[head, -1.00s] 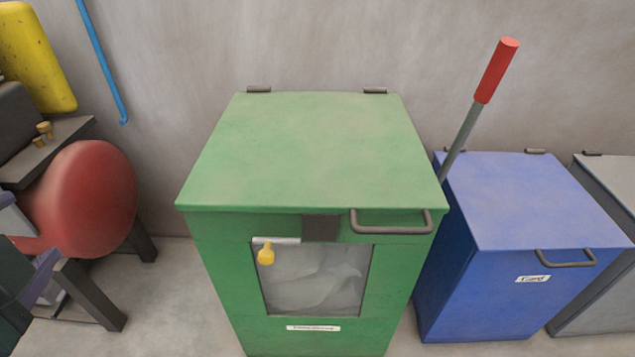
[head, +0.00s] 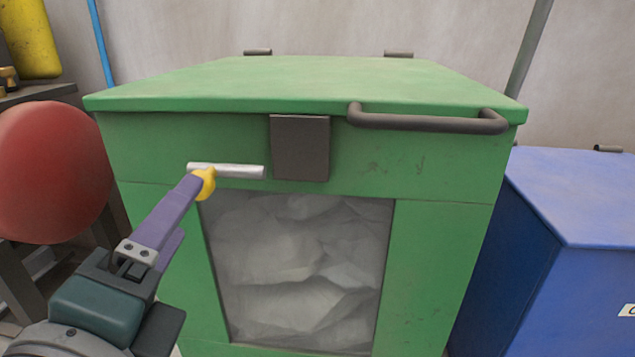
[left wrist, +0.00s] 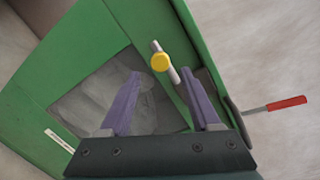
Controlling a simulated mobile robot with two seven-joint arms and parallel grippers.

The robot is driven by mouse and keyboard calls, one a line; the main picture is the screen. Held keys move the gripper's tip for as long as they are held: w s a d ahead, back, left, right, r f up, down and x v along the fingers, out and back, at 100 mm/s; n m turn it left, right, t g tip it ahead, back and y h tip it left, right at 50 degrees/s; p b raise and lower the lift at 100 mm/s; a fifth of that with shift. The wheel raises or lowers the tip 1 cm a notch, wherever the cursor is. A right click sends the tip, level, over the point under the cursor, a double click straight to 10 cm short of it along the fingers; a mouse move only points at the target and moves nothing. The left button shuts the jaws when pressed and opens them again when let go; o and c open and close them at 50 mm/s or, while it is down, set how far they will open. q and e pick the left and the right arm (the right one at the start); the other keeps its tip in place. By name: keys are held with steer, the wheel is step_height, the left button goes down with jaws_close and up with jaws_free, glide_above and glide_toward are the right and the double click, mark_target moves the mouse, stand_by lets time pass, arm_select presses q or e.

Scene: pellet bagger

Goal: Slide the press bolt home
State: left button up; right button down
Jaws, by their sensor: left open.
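The press bolt is a silver rod (head: 240,171) lying level on the front of the green press (head: 140,140), with a yellow knob (head: 207,181) hanging from its left part. The rod's right end stops just short of a dark keeper block (head: 300,148). My left gripper (head: 194,184) is open, its purple fingertips at the knob and partly hiding it. In the left wrist view the yellow knob (left wrist: 160,62) shows in line with the gap between the two spread fingertips (left wrist: 160,73); I cannot tell if either touches it. My right gripper is out of view.
A dark bar handle (head: 430,121) sticks out at the lid's front right. Below the bolt is a window (head: 300,270) with pale bagged material behind it. A blue bin (head: 590,200) stands right; a red rounded drum (head: 50,170) stands left.

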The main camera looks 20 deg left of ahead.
mark_target(207, 167)
arm_select(q)
steer(key=p+x, duration=0.1)
steer(key=x, duration=0.8)
steer(key=shift+w+a, duration=0.15)
steer(key=shift+w, duration=0.05)
jaws_close()
steer(key=shift+r, duration=0.1)
stand_by(1.0)
